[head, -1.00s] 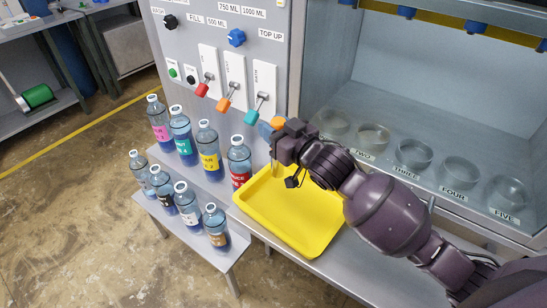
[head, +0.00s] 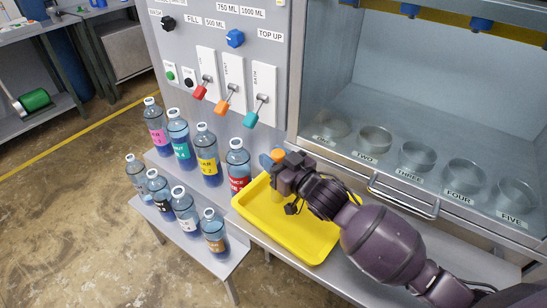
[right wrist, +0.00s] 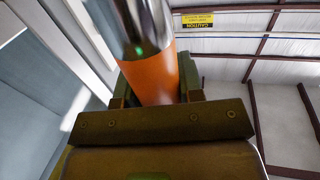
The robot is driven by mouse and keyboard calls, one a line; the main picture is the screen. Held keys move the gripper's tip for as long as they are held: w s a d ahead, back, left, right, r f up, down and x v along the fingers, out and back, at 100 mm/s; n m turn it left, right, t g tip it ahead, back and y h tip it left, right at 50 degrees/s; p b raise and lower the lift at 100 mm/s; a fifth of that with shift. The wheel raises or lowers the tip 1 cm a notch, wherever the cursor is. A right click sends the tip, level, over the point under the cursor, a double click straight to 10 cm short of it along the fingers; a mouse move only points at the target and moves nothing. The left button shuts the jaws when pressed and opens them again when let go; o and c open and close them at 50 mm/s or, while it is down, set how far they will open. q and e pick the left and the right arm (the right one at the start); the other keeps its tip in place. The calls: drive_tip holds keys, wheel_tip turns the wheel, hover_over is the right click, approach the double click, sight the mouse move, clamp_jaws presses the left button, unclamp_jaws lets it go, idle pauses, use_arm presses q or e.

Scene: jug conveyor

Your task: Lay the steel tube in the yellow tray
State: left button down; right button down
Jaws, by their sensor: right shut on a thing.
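The yellow tray (head: 305,240) lies on the steel bench in the head view and looks empty. My right gripper (head: 279,184) is over its back left part. It is shut on the steel tube, whose orange part (head: 278,155) pokes out above the fingers. In the right wrist view the tube has a shiny metal end and an orange band (right wrist: 152,75) between the fingers (right wrist: 155,90). The tube looks roughly upright. Its lower part is mostly hidden by the gripper, and I cannot tell whether it touches the tray. My left gripper is not in view.
Several labelled bottles (head: 206,160) stand left of the tray on two levels. The lever panel (head: 232,85) rises behind. Several clear dishes (head: 417,157) sit in the cabinet at the right, with a metal handle (head: 402,197) in front. The tray's front is clear.

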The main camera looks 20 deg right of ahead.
drive_tip(key=c, duration=0.8)
unclamp_jaws()
drive_tip(key=shift+f, duration=0.1)
drive_tip(key=shift+o, duration=0.2)
drive_tip(key=shift+r, duration=0.2)
drive_tip(key=v, duration=0.7)
drive_tip(key=shift+s+p, duration=0.2)
drive_tip(key=shift+p, duration=0.1)
drive_tip(key=shift+d, duration=0.1)
